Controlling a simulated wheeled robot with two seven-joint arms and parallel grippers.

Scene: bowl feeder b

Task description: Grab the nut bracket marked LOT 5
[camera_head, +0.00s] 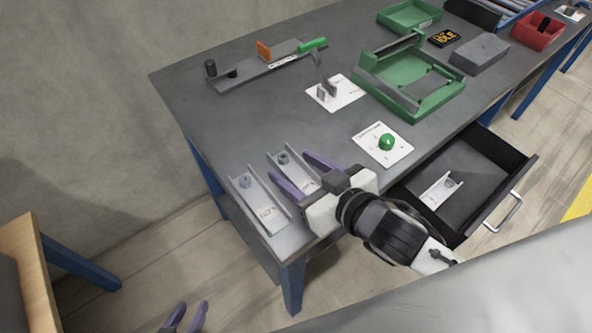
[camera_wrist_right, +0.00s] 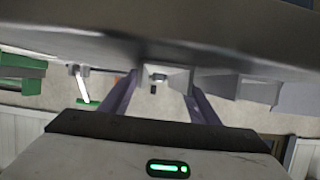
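A silver channel-shaped bracket with a nut (camera_head: 258,200) lies at the table's near left corner; its small lettering is not legible. A second such bracket (camera_head: 284,158) lies just right of it, partly hidden by my right gripper. In the right wrist view the fingers (camera_wrist_right: 162,80) are also apart. My left gripper (camera_head: 194,305) is open and empty at the bottom edge.
The grey table (camera_head: 215,120) also carries a green button on a white plate (camera_head: 386,142), a green fixture (camera_head: 410,75), a clamp rail (camera_head: 265,70) and a red bin (camera_head: 538,30). The black drawer (camera_head: 480,165) sticks out at the front right.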

